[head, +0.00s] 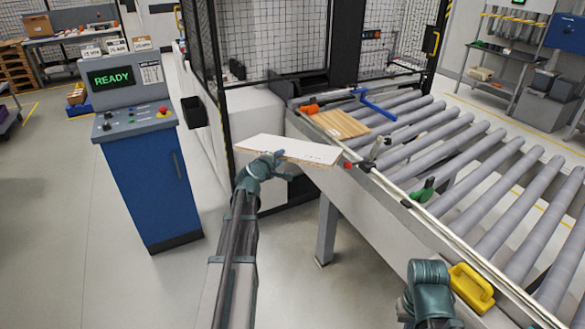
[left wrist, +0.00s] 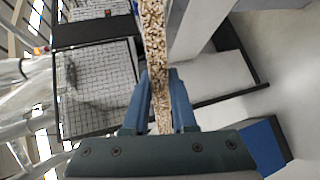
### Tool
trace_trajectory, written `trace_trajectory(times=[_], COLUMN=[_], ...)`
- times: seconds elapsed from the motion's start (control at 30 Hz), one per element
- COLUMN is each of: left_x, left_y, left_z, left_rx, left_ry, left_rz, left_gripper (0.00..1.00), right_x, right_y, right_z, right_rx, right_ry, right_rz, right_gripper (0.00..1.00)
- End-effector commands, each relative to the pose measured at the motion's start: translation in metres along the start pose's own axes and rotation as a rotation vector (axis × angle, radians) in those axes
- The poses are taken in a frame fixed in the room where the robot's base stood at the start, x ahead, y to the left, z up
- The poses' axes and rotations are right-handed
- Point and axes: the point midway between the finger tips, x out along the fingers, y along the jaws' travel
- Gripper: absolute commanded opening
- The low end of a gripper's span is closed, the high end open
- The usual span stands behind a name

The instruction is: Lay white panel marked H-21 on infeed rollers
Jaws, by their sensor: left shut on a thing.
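A white panel (head: 290,148) with a bare chipboard edge is held flat by my left gripper (head: 272,164). The chipboard edge shows between the two fingers (left wrist: 160,105) in the left wrist view. The panel's far right end reaches the near rail of the infeed rollers (head: 440,170); I cannot tell whether it touches. No H-21 marking is legible. A wood-coloured panel (head: 340,123) lies on the rollers at their far left end. Part of my right arm shows at the bottom right, but its fingers cannot be made out.
A blue control cabinet (head: 150,175) with a READY screen stands at left. A blue bar (head: 373,104), an orange part (head: 309,109), a green-handled tool (head: 423,190) and a yellow item (head: 471,288) are on or by the roller table. The middle rollers are mostly clear.

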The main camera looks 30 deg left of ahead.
Motion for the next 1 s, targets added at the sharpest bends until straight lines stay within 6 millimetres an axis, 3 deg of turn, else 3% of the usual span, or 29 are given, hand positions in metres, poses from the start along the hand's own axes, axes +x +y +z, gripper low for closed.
trace_trajectory(times=[0.03, 0.4, 1.0], left_x=[0.001, 0.004, 0.004], left_y=[-0.008, -0.031, -0.035], left_z=[-0.004, -0.022, -0.026], left_rx=[-0.006, -0.019, -0.022], left_ry=[0.017, 0.081, 0.094], left_rz=[0.020, 0.108, 0.132], left_gripper=[0.00, 0.00, 0.00], right_x=[0.012, 0.053, 0.062], right_y=[-0.001, -0.005, -0.006], right_z=[-0.001, -0.003, -0.004], right_rx=[0.000, 0.001, 0.001], right_ry=[0.000, 0.000, 0.000], right_rz=[0.000, 0.000, 0.000], right_gripper=[0.00, 0.00, 0.00])
